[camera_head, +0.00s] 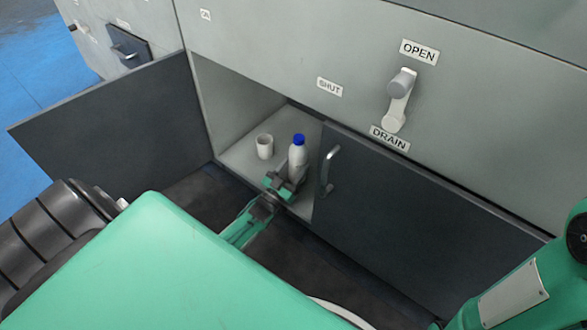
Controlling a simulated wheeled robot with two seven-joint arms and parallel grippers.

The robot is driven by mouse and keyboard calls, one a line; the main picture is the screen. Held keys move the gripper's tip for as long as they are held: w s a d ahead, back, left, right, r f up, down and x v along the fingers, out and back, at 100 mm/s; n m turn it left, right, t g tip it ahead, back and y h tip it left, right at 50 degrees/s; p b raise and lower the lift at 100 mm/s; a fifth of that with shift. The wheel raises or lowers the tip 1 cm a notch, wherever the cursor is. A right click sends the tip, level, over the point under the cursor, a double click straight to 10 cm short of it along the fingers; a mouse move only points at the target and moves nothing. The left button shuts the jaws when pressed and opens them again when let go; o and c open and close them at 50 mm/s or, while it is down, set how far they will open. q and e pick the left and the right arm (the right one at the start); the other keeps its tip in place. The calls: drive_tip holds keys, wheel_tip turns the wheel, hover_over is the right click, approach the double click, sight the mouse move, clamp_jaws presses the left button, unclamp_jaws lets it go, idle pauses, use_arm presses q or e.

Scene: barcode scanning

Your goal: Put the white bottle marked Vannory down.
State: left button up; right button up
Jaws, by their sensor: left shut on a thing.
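A white bottle (297,152) with a blue cap stands upright at the front of an open cabinet compartment, beside the closed right door. Its marking is too small to read. My left gripper (287,181) reaches into the opening and is shut on the lower part of the bottle, hiding some of it. I cannot tell whether the bottle's base touches the cabinet floor (240,155). My right gripper is out of view; only part of my right arm shows at the lower right.
A white cup (265,146) stands left of the bottle. The left cabinet door (115,130) is swung open; the right door (420,215) with its handle (328,170) is shut. A lever (398,100) sits between OPEN and DRAIN labels above. Some cabinet floor left of the cup is free.

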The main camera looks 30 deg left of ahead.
use_arm(q)
drive_tip(key=shift+f, duration=0.1)
drive_tip(key=shift+f, duration=0.25)
drive_tip(key=o, duration=1.1)
drive_tip(key=shift+r, duration=0.1)
